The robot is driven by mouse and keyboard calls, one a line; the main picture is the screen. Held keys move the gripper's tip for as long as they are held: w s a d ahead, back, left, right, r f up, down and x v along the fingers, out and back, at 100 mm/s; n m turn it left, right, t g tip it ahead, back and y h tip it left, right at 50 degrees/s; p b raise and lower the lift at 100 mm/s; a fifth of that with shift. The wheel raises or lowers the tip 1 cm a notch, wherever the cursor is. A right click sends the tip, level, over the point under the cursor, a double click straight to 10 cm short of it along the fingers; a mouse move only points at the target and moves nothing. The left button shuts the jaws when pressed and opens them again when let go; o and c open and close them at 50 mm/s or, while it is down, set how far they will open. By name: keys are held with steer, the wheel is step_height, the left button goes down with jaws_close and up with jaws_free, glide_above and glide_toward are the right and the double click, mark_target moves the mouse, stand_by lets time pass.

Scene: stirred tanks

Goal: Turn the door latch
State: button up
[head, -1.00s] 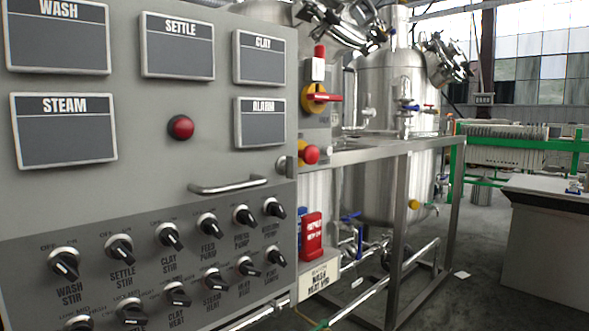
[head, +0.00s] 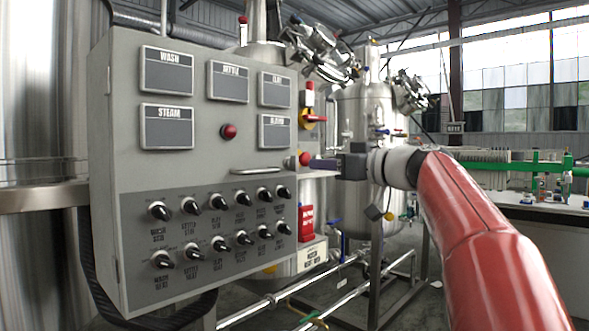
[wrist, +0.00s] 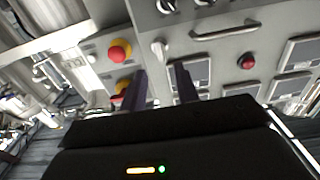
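The grey control cabinet (head: 190,172) has a door latch (head: 290,162) on its right edge, small in the head view. In the wrist view, which is upside down, the latch (wrist: 159,48) is a light metal knob on the cabinet edge. My gripper (head: 312,163) is right of the latch in the head view, pointing left at the cabinet. In the wrist view my gripper (wrist: 161,72) has its two dark fingers apart with nothing between them. The latch shows just beyond the fingertips, roughly in line with the gap, apart from both fingers.
A red stop button (wrist: 120,50) sits beside the latch, close to my gripper. A bar handle (head: 257,170) and several black knobs (head: 160,211) stick out from the cabinet. A steel tank (head: 366,115) stands behind my arm.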

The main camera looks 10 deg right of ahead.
mark_target(297, 162)
steer(key=p+x, duration=0.2)
steer(key=x, duration=0.5)
steer(key=shift+w+a, duration=0.2)
steer(key=shift+w, duration=0.1)
jaws_close()
steer(key=shift+w+d+f+m+p, duration=0.1)
steer(key=shift+m+p, duration=0.65)
steer(key=shift+m, duration=3.75)
steer(key=shift+d+f+m+p, duration=0.1)
steer(key=shift+m+p, duration=0.6)
steer(key=shift+m, duration=3.8)
